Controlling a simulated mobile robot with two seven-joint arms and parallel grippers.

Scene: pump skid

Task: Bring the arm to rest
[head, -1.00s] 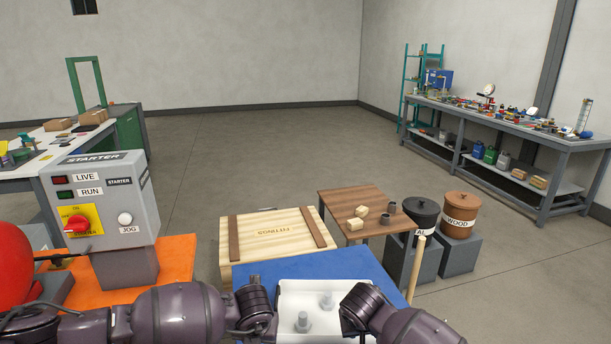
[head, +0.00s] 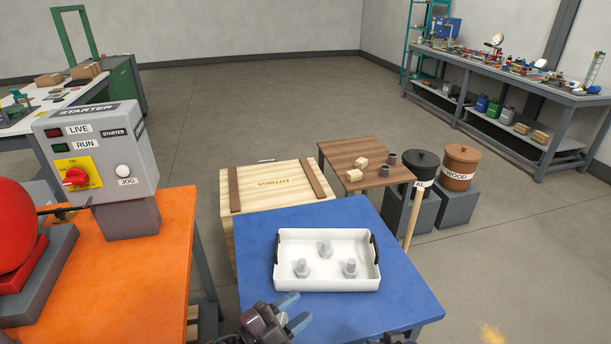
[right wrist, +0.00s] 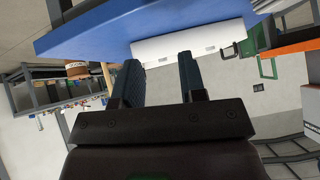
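My left gripper (head: 293,311) is at the bottom of the head view, just in front of the blue table's near side. Its two blue-tipped fingers are apart with nothing between them. My right gripper shows in the right wrist view (right wrist: 160,84), fingers apart and empty, with the blue table top and the white tray beyond it. Only a dark bit of my right arm shows at the bottom edge of the head view.
An orange bench (head: 150,262) with the starter box (head: 100,160) and a red machine (head: 22,245) stands at left. Behind the blue table are a wooden crate (head: 275,203), a small brown table (head: 345,155) and two bins. Open floor lies at right.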

